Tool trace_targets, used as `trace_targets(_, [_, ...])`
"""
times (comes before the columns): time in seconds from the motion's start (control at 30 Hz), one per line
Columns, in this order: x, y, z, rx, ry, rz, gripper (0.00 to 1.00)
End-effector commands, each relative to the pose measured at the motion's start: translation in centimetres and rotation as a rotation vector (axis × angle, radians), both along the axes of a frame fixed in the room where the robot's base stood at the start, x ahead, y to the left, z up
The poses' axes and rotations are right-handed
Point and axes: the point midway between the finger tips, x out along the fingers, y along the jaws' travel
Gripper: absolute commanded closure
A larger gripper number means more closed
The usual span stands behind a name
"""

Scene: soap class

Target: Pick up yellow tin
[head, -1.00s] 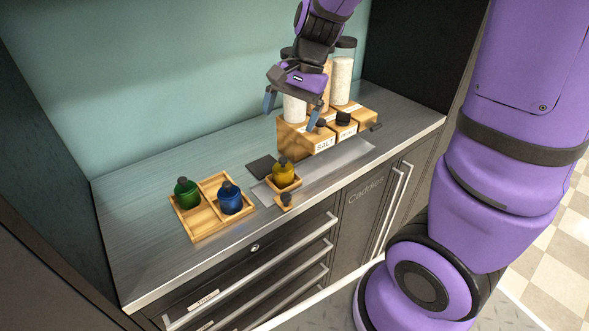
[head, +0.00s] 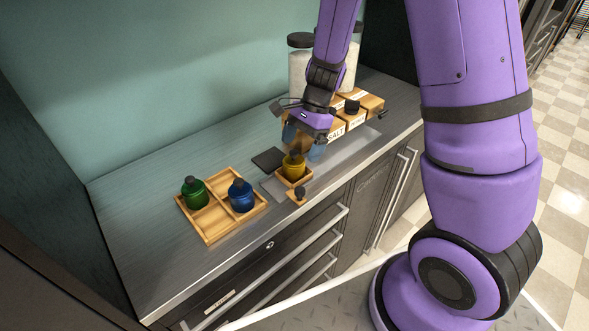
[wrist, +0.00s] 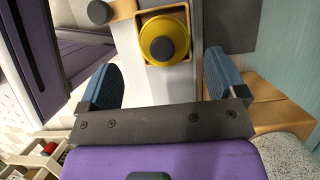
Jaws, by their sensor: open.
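The yellow tin (head: 293,167) has a dark lid and sits in a small square wooden tray (head: 306,178) on the counter. In the wrist view the yellow tin (wrist: 164,42) shows from above, inside its wooden tray (wrist: 141,17). My gripper (head: 303,143) is open and empty, just above and behind the tin in the head view. In the wrist view the blue fingertips of my gripper (wrist: 160,78) stand wide apart, with the tin beyond them and between their lines. I see no contact with the tin.
A wooden tray (head: 211,222) at left holds a green tin (head: 194,192) and a blue tin (head: 241,196). A small wooden piece with a dark knob (head: 299,195) lies in front of the yellow tin. Wooden boxes and tall jars stand behind my gripper. A dark square pad (head: 268,159) lies nearby.

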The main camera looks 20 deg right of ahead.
Motion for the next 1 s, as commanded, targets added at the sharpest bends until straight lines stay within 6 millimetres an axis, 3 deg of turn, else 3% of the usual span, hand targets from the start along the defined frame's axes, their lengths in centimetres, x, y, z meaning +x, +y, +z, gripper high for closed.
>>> trace_targets(0.5, [-0.2,2.0,-4.8,0.0,0.001,0.002,0.1])
trace_targets(0.77, [-0.2,2.2,-5.1,0.0,0.0,0.001,0.1])
trace_targets(0.8, [-0.2,2.2,-5.1,0.0,0.0,0.001,0.12])
trace_targets(1.0, [-0.2,2.2,-5.1,0.0,0.0,0.001,0.58])
